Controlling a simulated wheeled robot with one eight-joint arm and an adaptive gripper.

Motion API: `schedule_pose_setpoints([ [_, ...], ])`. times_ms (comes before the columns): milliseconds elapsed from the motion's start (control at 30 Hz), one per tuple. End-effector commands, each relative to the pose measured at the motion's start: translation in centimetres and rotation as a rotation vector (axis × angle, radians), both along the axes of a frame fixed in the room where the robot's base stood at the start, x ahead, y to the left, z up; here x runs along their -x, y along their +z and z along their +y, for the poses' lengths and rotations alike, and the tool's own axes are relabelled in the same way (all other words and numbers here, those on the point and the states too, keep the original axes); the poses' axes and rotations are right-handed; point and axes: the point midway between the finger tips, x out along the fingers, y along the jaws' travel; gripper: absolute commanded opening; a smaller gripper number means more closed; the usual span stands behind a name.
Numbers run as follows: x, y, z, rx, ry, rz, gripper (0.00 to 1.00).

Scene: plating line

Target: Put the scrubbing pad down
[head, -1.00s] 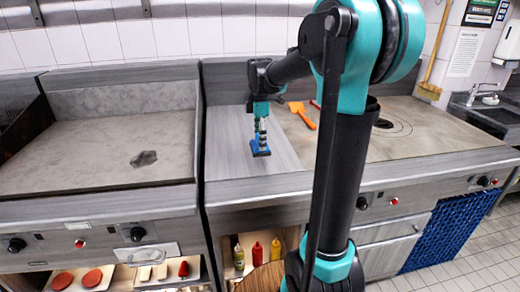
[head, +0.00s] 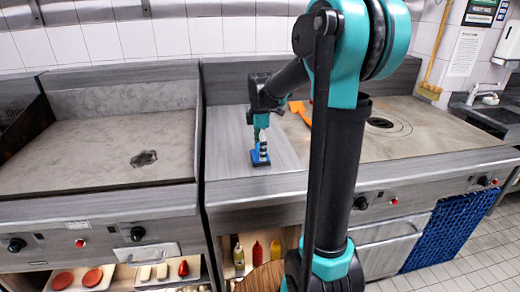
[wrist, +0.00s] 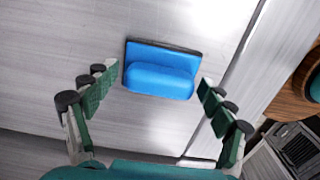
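The scrubbing pad (head: 258,161) has a blue grip on a dark flat base. It lies on the bare grey steel counter (head: 225,150) between the two cooking tops, near the front edge. In the wrist view the pad (wrist: 160,80) shows whole, seemingly flat on the steel. My gripper (wrist: 156,84) is open, with one green finger on each side of the pad and a visible gap to both ends of the blue grip. In the head view my gripper (head: 261,146) is right above the pad.
An orange spatula (head: 299,110) lies behind and right of the pad, partly hidden by my arm. A griddle (head: 80,150) with a dark patch is at left. Bottles (head: 257,254) stand on a shelf below. Steel left of the pad is clear.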

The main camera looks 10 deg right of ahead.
Motion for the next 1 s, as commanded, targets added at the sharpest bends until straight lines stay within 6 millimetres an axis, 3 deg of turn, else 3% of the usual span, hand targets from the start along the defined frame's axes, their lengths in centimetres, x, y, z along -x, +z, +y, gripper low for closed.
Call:
schedule_pose_setpoints([
  [267, 0.0, 0.1, 0.0, 0.000, 0.000, 0.000, 0.85],
  [433, 0.0, 1.3, 0.0, 0.000, 0.000, 0.000, 0.85],
  [800, 0.0, 8.4, 0.0, 0.000, 0.000, 0.000, 0.85],
  [1000, 0.0, 11.2, 0.0, 0.000, 0.000, 0.000, 0.85],
])
